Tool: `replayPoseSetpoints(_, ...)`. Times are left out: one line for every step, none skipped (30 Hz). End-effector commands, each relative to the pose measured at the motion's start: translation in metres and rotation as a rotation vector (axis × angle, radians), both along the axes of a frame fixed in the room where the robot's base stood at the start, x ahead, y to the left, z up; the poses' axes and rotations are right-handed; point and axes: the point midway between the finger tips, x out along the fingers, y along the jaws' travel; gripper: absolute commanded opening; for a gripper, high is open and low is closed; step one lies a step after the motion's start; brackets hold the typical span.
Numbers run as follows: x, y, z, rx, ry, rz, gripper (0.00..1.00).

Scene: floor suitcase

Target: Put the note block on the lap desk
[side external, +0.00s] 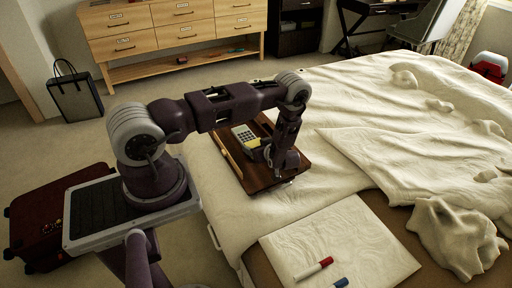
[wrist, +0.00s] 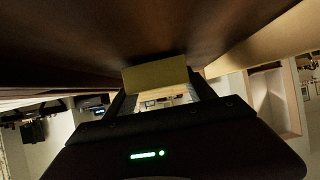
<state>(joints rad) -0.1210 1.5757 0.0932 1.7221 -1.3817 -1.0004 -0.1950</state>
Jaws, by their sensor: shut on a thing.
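The note block (wrist: 156,76) is a yellow block held between the two fingers of my gripper (wrist: 160,92) in the wrist view. Its far side is right by the dark brown surface of the lap desk (wrist: 240,25); I cannot tell whether they touch. In the side view, the lap desk (side external: 257,184) is a dark wooden board lying on the bed's near left corner. My gripper (side external: 284,172) points down low over its right part. The note block cannot be made out there, with the gripper in the way.
A yellow and grey keypad device (side external: 246,138) lies on the lap desk's far part, with a light wooden strip (side external: 229,157) along its left. Rumpled white bedding (side external: 345,100) surrounds the desk.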

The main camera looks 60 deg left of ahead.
Motion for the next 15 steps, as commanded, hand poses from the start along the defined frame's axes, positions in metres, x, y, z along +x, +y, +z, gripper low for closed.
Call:
replayPoseSetpoints(-0.0001,0.0002,-0.003,0.001,0.0,0.0,0.22)
replayPoseSetpoints(0.0001,0.0003,-0.0035,0.001,0.0,0.0,0.22)
replayPoseSetpoints(0.0003,0.0003,-0.0033,0.001,-0.001,0.0,0.22)
replayPoseSetpoints(0.0004,0.0003,-0.0031,0.001,-0.001,0.0,0.22)
replayPoseSetpoints(0.0003,0.0002,-0.003,0.001,0.0,-0.001,0.22)
replayPoseSetpoints(0.0003,0.0001,-0.0029,0.001,0.0,-0.001,0.22)
replayPoseSetpoints(0.0003,0.0001,-0.0029,0.001,0.0,-0.001,0.22)
replayPoseSetpoints(0.0003,0.0001,-0.0031,0.001,0.0,-0.001,0.22)
replayPoseSetpoints(0.0003,0.0001,-0.004,0.001,0.0,-0.001,0.22)
replayPoseSetpoints(0.0003,0.0001,-0.0051,0.001,0.0,-0.001,0.22)
replayPoseSetpoints(0.0003,0.0,-0.006,0.001,0.0,-0.001,0.22)
replayPoseSetpoints(0.0003,0.0,-0.0061,0.0,0.0,-0.001,0.69)
replayPoseSetpoints(0.0003,0.0,-0.006,0.0,0.0,-0.001,0.75)
replayPoseSetpoints(0.0003,0.0,-0.0059,0.0,0.0,-0.001,0.81)
replayPoseSetpoints(0.0003,0.0,-0.0059,0.0,0.0,-0.001,0.85)
